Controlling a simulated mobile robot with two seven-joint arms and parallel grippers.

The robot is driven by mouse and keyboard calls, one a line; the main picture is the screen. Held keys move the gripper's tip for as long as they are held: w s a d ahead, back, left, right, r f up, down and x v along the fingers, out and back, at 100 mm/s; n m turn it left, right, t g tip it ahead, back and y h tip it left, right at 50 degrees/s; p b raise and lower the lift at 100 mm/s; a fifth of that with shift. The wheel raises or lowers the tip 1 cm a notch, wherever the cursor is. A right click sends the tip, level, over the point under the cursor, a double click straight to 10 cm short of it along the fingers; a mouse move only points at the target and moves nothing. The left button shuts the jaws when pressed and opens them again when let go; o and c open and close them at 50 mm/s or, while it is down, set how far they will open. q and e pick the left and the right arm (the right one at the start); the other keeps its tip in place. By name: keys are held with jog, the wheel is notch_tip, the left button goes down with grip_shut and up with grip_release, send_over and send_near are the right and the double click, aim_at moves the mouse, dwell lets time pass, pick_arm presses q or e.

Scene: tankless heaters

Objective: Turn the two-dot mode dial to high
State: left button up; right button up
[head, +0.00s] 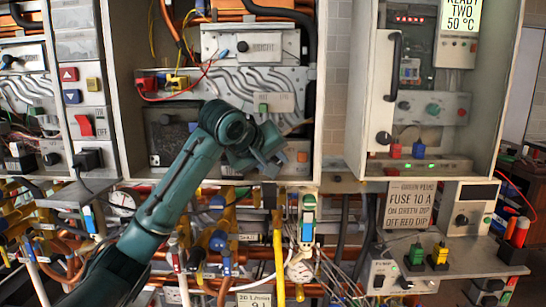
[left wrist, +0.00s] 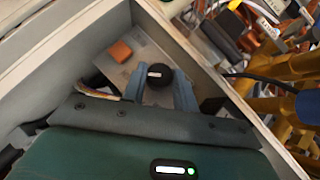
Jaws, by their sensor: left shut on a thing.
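My left gripper (head: 270,160) reaches into the open grey cabinet in the middle of the head view, at the lower right of its panel. In the left wrist view its two blue-grey fingers (left wrist: 160,82) are shut on a round black dial (left wrist: 160,73), one on each side. A small pale mark shows on the dial's face. No dots or setting marks can be read around it, so I cannot tell which mode it points to. In the head view the gripper hides the dial. My right gripper is out of view.
An orange square button (left wrist: 121,51) sits close to the dial, and also shows in the head view (head: 302,157). Cabinet walls (left wrist: 80,40) stand close around the gripper. Pipes and yellow valves (head: 279,250) crowd the space below. A grey control cabinet (head: 357,100) stands at the right.

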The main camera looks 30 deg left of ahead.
pick_arm(q)
jog(key=o, duration=0.7)
jog(key=b+v, duration=0.1)
jog(key=v, duration=1.2)
jog(key=shift+b, duration=0.4)
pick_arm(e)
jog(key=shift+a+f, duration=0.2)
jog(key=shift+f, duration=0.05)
pick_arm(q)
jog(key=shift+s+a, duration=0.1)
jog(key=shift+s, duration=0.1)
